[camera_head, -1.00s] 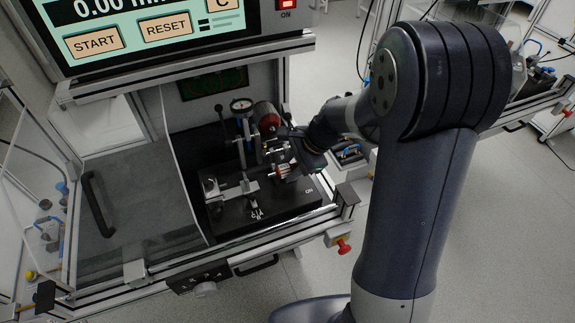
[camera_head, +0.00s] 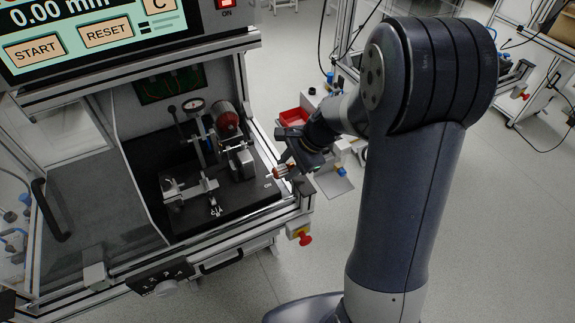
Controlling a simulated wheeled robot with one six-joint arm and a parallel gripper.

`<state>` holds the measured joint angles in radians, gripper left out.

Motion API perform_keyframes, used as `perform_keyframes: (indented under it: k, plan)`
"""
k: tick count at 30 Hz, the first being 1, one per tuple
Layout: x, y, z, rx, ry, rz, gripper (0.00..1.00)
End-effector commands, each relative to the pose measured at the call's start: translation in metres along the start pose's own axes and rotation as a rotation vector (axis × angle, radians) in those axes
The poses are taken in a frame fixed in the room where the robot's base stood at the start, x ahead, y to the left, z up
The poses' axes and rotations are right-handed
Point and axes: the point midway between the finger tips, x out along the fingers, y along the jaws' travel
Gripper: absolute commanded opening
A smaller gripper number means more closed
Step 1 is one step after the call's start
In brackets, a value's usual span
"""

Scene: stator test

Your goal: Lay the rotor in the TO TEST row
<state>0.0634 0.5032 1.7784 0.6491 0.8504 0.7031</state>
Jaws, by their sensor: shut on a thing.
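My gripper (camera_head: 288,166) is shut on the rotor (camera_head: 280,172), which shows as a small part with a copper-coloured section and a pale shaft. The gripper and rotor are at the right edge of the test station, beyond its black base plate (camera_head: 240,202), and appear raised above it. Much of the rotor is hidden by the gripper. No row marked TO TEST can be made out.
The test station has a dial gauge (camera_head: 194,106), a red-ended cylinder (camera_head: 228,122) and a screen (camera_head: 90,35) above. A red bin (camera_head: 293,117) and small parts stand behind my gripper. A red knob (camera_head: 304,239) juts from the station's corner.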

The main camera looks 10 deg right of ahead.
Motion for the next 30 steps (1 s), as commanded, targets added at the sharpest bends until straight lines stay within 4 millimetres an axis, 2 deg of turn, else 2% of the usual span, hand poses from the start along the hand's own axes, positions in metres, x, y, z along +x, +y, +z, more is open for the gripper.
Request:
perform_keyframes:
  k: [5,18,30]
  plan:
    - [-0.007,-0.003,0.003,-0.001,0.0,-0.001,0.02]
    - [-0.045,-0.015,0.018,-0.001,0.001,-0.002,0.02]
    - [-0.043,-0.015,0.017,-0.015,-0.004,0.006,0.02]
